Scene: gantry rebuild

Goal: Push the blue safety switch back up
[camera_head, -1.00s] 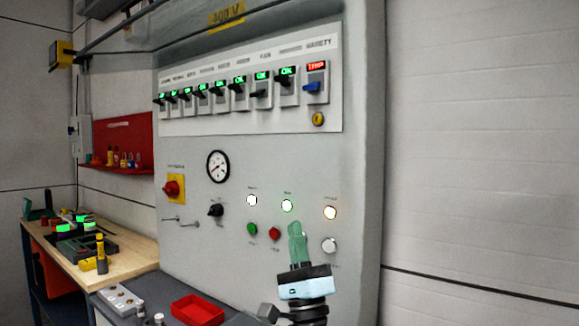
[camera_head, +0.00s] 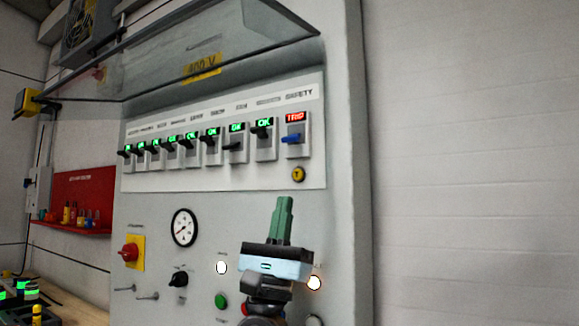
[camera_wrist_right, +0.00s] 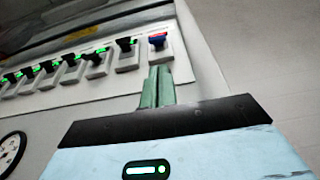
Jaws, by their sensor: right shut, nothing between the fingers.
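The blue safety switch (camera_head: 292,139) sits at the right end of the breaker row, under a red display reading TRIP (camera_head: 295,117) and the label SAFETY. My right gripper (camera_head: 284,202) is shut and empty, its green fingers pointing up, below the switch and apart from it in the head view. In the right wrist view the blue switch (camera_wrist_right: 158,38) shows just above the fingertips (camera_wrist_right: 158,70); I cannot tell how deep the gap is. My left gripper is not in view.
Several black switches with green OK displays (camera_head: 236,127) stand left of it. A yellow button (camera_head: 298,174) lies below the switch. A raised clear cover (camera_head: 250,45) juts out above the row. The white wall at the right is bare.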

